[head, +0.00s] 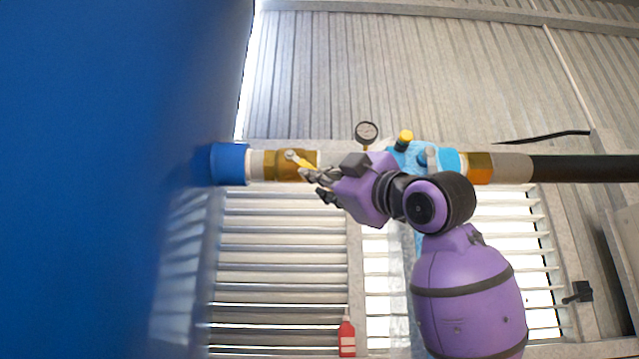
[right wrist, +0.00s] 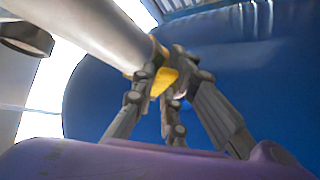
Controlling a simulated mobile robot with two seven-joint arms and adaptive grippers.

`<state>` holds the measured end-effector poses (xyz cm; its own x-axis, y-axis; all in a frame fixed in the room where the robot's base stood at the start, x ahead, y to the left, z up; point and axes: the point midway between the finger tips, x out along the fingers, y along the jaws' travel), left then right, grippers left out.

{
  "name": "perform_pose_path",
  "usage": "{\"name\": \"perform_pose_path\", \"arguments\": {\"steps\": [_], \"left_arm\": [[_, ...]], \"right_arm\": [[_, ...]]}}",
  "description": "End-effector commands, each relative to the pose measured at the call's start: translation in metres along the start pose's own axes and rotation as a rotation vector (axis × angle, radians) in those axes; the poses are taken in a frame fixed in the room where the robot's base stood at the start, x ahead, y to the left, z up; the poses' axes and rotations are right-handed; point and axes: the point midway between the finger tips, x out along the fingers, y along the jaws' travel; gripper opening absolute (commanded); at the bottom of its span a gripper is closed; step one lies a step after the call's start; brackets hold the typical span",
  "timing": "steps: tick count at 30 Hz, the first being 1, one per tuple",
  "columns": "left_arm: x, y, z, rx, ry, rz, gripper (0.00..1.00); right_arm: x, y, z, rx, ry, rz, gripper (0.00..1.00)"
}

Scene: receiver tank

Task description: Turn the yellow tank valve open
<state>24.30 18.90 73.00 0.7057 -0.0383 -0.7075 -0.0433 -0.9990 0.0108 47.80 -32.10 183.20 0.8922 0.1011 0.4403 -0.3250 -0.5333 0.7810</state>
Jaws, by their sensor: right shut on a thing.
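The yellow tank valve handle (head: 301,162) sits on a brass valve body (head: 283,170) in the pipe beside the blue tank (head: 100,170). The handle slants down to the right from its pivot. My right gripper (head: 314,173) is shut on the handle's right end. In the right wrist view the fingers (right wrist: 170,88) close around the yellow handle (right wrist: 164,82), and the brass body shows behind. The fingers hide part of the handle. My left gripper is not in view.
A pressure gauge (head: 366,133) stands on the pipe to the right. A blue fitting with a yellow knob (head: 404,138) is partly behind my right arm. A black hose (head: 585,168) runs off right. A red bottle (head: 346,338) stands below, before louvres.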

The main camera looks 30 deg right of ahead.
Motion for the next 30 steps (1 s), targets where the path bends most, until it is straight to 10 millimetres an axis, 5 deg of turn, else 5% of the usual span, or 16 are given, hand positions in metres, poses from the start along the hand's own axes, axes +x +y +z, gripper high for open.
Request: {"name": "perform_pose_path", "arguments": {"steps": [9, 10, 14, 30], "left_arm": [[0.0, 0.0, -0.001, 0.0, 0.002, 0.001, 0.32], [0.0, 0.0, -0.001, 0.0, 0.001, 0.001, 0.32], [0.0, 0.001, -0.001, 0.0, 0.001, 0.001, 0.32], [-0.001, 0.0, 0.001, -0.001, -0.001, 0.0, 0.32]], "right_arm": [[-0.002, 0.005, -0.001, -0.001, 0.003, 0.007, 0.0], [-0.002, 0.005, -0.001, -0.001, 0.003, 0.008, 0.16], [-0.001, 0.005, -0.001, -0.001, 0.003, 0.006, 0.32], [0.001, -0.006, -0.002, 0.042, 0.004, 0.041, 0.32]]}}
